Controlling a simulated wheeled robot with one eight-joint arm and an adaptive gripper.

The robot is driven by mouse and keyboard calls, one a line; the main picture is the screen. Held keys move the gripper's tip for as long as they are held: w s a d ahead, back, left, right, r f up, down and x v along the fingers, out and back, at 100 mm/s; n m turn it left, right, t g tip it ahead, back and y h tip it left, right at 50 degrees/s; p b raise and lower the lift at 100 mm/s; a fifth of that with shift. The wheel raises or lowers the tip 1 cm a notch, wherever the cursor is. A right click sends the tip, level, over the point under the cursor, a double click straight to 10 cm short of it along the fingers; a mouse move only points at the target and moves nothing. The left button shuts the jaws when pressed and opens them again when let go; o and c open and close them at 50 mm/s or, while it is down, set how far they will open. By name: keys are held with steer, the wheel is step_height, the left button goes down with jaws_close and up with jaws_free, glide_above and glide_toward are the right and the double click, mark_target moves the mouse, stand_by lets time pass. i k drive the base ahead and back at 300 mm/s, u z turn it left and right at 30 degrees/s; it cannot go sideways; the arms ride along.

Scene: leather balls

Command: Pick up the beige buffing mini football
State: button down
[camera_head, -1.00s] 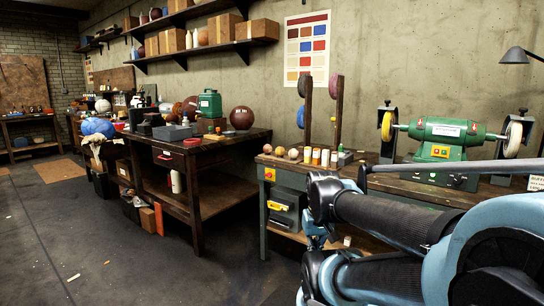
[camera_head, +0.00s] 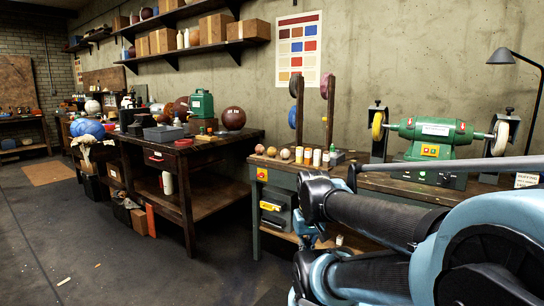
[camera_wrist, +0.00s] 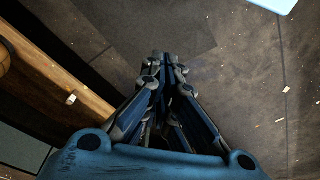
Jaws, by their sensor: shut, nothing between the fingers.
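A few small balls stand in a row at the left end of the green workbench in the head view: a tan one (camera_head: 259,149), a browner one (camera_head: 271,151) and a pale beige one (camera_head: 284,153). They are too small for me to tell which is the beige mini football. My gripper (camera_wrist: 164,57) is shut and empty in the wrist view, pointing over bare dark floor. It is apart from the balls. In the head view my arm covers part of the bench front and hides most of the gripper.
A dark wooden table (camera_head: 215,146) stands to the left. In the wrist view a wooden edge (camera_wrist: 60,82) runs along the left. Floor is open at front left.

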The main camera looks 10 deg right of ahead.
mark_target(272, 151)
steer(key=k, duration=0.65)
steer(key=z, duration=0.5)
steer(key=i, duration=2.35)
steer(key=u, duration=0.4)
